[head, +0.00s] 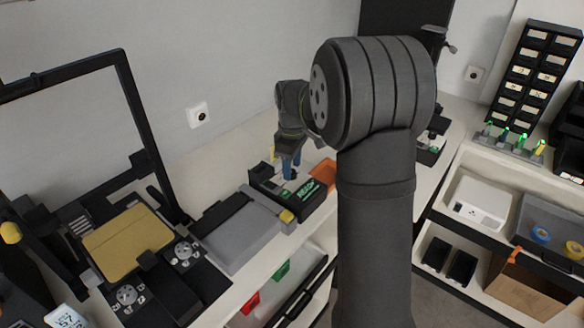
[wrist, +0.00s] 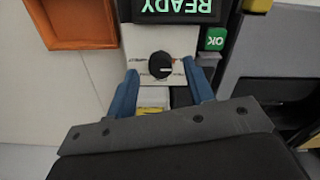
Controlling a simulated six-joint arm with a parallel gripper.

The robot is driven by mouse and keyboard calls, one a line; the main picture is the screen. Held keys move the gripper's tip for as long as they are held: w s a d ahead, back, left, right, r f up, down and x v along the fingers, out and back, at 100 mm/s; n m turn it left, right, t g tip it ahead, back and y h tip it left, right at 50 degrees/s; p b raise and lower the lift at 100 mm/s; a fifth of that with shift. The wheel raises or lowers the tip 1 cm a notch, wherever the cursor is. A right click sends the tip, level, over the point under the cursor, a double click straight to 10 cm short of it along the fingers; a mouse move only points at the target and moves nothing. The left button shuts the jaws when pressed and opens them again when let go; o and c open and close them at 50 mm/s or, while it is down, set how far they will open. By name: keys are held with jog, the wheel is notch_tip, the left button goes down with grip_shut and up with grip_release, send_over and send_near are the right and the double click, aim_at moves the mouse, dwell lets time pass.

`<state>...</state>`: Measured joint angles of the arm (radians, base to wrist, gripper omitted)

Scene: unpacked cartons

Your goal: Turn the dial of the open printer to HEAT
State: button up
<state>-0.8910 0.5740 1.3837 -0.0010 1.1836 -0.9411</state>
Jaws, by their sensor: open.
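The open black-framed printer (head: 107,262) with a gold plate (head: 128,243) stands at the left in the head view. Two round pale dials, one right of the plate (head: 183,252) and one in front (head: 127,295), show on it; their labels are too small to read. My gripper (head: 290,172) is away to the right, over a black unit whose screen reads READY (head: 307,192). In the wrist view my open blue fingers (wrist: 161,79) stand either side of a black knob (wrist: 160,65) on a white panel below the READY screen (wrist: 178,7). I cannot tell whether they touch it.
A green OK button (wrist: 214,38) and an orange tray (wrist: 75,22) flank the unit. A grey flat-topped unit (head: 236,232) lies between it and the printer. A drawer rack (head: 535,75) and shelves with a white box (head: 480,200) stand at the right.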

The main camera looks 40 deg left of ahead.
jog(key=shift+f, duration=0.6)
jog(key=c, duration=1)
jog(key=shift+m, duration=0.3)
jog(key=m, duration=0.4)
jog(key=shift+m, duration=2.1)
